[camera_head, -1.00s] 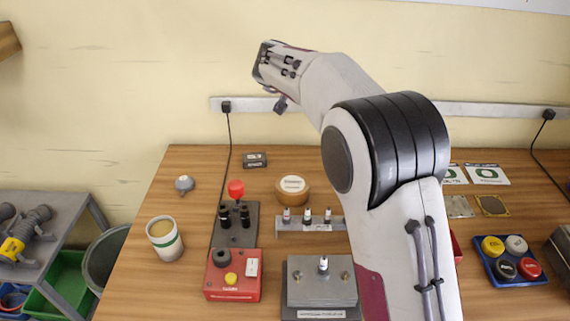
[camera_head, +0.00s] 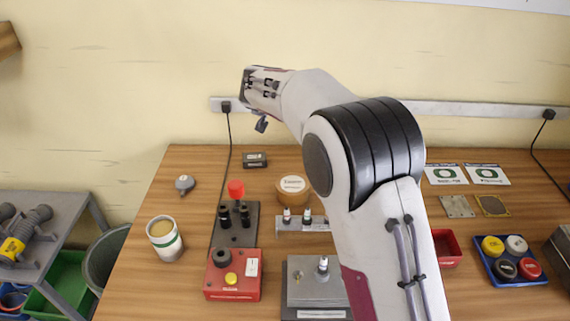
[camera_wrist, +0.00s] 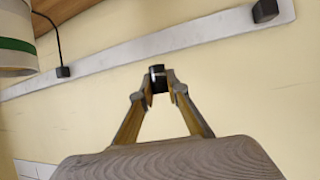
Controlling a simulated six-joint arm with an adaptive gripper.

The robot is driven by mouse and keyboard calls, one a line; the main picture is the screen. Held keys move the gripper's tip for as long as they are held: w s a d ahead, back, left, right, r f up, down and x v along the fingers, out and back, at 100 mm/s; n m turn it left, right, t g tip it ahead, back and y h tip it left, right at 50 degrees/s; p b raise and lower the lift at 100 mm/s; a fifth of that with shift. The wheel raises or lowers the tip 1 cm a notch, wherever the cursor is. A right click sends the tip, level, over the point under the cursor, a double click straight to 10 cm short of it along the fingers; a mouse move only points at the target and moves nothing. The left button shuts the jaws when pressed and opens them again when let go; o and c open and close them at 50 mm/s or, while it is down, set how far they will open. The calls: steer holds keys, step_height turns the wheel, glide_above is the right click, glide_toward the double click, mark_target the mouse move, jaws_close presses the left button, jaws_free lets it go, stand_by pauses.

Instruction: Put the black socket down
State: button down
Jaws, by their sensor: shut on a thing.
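In the wrist view, a small black cylindrical piece, which looks like the black socket (camera_wrist: 158,76), with a pale mark on its side, is pinched between the two fingertips of my gripper (camera_wrist: 159,84). My gripper is shut on it and holds it in the air, with the cream wall behind. In the head view, my arm's end is raised in front of the wall, above the back left of the table. The held piece cannot be made out clearly there.
The wooden table (camera_head: 140,275) holds a cup (camera_head: 165,238), a red box (camera_head: 233,275), a dark plate with a red knob (camera_head: 236,188), a grey block (camera_head: 310,288), a small rack (camera_head: 290,224) and a round wooden pot (camera_head: 292,188). A red tray (camera_head: 447,248) stands right of my arm.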

glide_above(285, 163)
step_height(285, 163, down, 12)
steer(key=shift+f, duration=0.2)
steer(key=shift+s+f, duration=0.1)
stand_by(0.4)
steer(key=shift+f, duration=3)
steer(key=shift+f, duration=1.85)
steer(key=shift+f, duration=0.15)
steer(key=c, duration=2)
jaws_free()
steer(key=shift+o, duration=0.2)
